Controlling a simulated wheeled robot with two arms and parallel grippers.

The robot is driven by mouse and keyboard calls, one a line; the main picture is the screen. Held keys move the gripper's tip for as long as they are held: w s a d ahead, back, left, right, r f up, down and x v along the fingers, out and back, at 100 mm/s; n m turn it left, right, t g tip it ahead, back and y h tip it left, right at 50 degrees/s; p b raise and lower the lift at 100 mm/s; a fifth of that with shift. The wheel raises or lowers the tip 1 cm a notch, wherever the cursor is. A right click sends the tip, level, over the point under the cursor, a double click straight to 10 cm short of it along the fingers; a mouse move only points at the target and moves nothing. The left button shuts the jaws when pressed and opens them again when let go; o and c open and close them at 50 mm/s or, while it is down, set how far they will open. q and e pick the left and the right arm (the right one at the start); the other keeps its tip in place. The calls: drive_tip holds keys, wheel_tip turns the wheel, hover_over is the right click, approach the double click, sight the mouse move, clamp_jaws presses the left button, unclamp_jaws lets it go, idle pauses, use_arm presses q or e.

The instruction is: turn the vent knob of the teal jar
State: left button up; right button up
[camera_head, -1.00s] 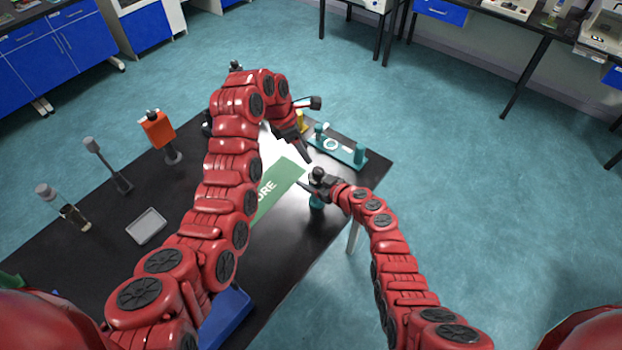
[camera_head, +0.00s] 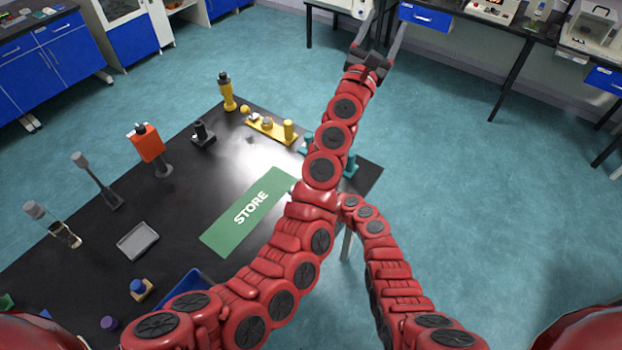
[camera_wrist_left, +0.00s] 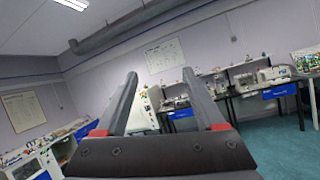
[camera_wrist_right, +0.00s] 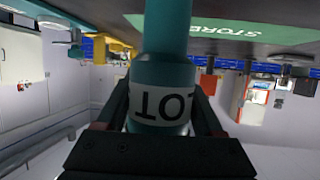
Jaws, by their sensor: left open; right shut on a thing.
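The teal jar (camera_wrist_right: 160,78) fills the middle of the right wrist view, with a white label marked "LOT". My right gripper (camera_wrist_right: 161,112) is shut on it, one finger on each side. The jar's vent knob does not show in any view. My left gripper (camera_head: 382,30) is open and empty, raised beyond the table's far edge and pointing away from it. Its two spread fingers also show in the left wrist view (camera_wrist_left: 160,100), with only the room between them.
My left arm crosses over the right part of the table.

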use_arm(q)
drive_tip(key=a+f+n+g+y, duration=0.2)
drive_tip(key=a+f+n+y, duration=0.85)
drive_tip(key=n+y, duration=0.3)
drive_tip(key=s+f+n+g+y, duration=0.1)
drive_tip(key=s+f+g, duration=0.5)
drive_tip(key=f, duration=0.5)
drive_tip(key=s+f+g+y, duration=0.1)
drive_tip(key=s+f+g, duration=0.4)
drive_tip(key=s+f, duration=0.45)
drive_tip(key=x, duration=1.2)
drive_tip(key=shift+w+d, duration=0.25)
drive_tip(key=shift+w, duration=0.1)
drive_tip(key=shift+w+a+f, duration=0.2)
drive_tip(key=shift+w+f, duration=0.15)
drive_tip(key=shift+f, duration=0.25)
drive_tip(key=shift+n, duration=0.25)
clamp_jaws()
